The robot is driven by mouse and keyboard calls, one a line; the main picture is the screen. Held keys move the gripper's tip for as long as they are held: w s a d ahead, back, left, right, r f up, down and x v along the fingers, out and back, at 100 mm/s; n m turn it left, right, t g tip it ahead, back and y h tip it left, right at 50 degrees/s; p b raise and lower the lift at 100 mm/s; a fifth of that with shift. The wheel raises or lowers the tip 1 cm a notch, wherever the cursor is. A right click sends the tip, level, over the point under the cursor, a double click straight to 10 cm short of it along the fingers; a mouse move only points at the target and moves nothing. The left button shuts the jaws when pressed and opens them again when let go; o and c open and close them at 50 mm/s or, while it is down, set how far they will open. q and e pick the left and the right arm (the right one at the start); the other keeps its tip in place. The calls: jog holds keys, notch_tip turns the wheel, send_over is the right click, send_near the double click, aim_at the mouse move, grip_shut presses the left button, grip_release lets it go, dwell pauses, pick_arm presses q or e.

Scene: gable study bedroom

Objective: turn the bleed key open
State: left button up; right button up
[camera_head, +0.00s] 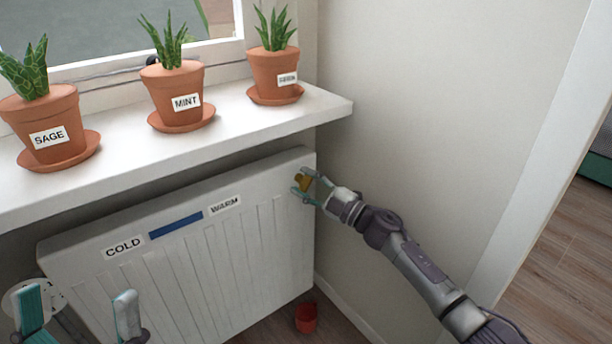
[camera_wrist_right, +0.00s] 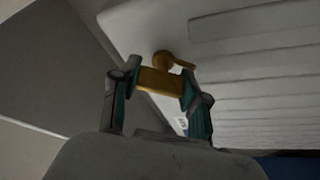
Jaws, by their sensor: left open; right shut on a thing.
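The brass-yellow bleed key (camera_head: 304,183) is at the upper right end of the white radiator (camera_head: 200,262). My right gripper (camera_head: 306,186) is shut on the key. In the right wrist view the key's yellow handle (camera_wrist_right: 160,82) lies between the fingers of my right gripper (camera_wrist_right: 157,92), and its round hub sits against the radiator's side. My left gripper (camera_head: 80,310) is open and empty at the lower left, in front of the radiator, with its fingers wide apart. A COLD label, a blue strip (camera_head: 176,226) and a WARM label are on the radiator's front.
The white sill (camera_head: 230,118) above holds potted plants labelled SAGE (camera_head: 48,130), MINT (camera_head: 178,95) and one partly unreadable (camera_head: 276,75). A red cup (camera_head: 306,318) stands on the floor below the right end. The wall is close on the right.

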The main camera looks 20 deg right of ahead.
jog(key=shift+r+n+g+p, duration=0.2)
jog(key=shift+n+g+p, duration=0.35)
jog(key=shift+n, duration=0.55)
pick_arm(q)
jog(key=w+f+g+y+p, duration=0.2)
jog(key=w+f+g, duration=0.5)
jog(key=w, duration=0.1)
pick_arm(e)
jog(key=shift+n+g, duration=0.25)
jog(key=shift+n, duration=0.55)
jog(key=n, duration=0.1)
jog(key=n+g+p, duration=0.1)
jog(key=shift+f+n+h, duration=0.2)
jog(key=shift+n+h, duration=0.1)
jog(key=shift+n, duration=0.1)
pick_arm(q)
notch_tip(320, 180, down, 11)
jog(key=g+y, duration=0.3)
jog(key=g, duration=0.4)
jog(key=shift+s+a+f+p, duration=0.15)
jog(key=shift+s+a+p, duration=0.15)
jog(key=shift+a+p, duration=0.1)
pick_arm(e)
jog(key=o, duration=1.2)
jog(key=shift+c, duration=0.2)
